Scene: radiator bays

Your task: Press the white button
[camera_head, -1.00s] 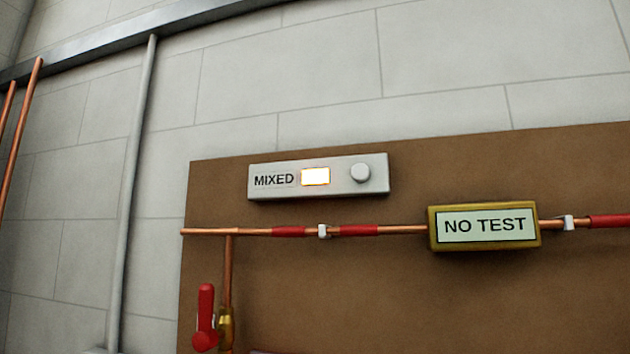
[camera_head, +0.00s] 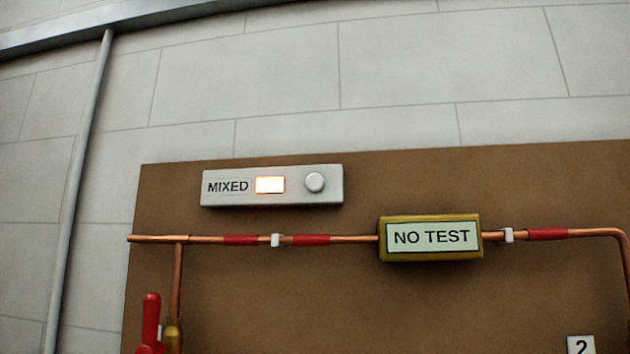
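The round white button (camera_head: 314,182) sits at the right end of a pale grey panel (camera_head: 222,199) on the brown board. The panel reads "MIXED" and has a glowing yellow-white light (camera_head: 270,185) left of the button. Nothing touches the button. Neither of my grippers shows in the head view.
A copper pipe (camera_head: 352,239) with red bands runs across the brown board (camera_head: 300,310) below the panel. A brass box (camera_head: 431,255) labelled "NO TEST" is at its right. A red valve handle (camera_head: 151,318) is at lower left. A grey conduit (camera_head: 78,180) runs down the wall.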

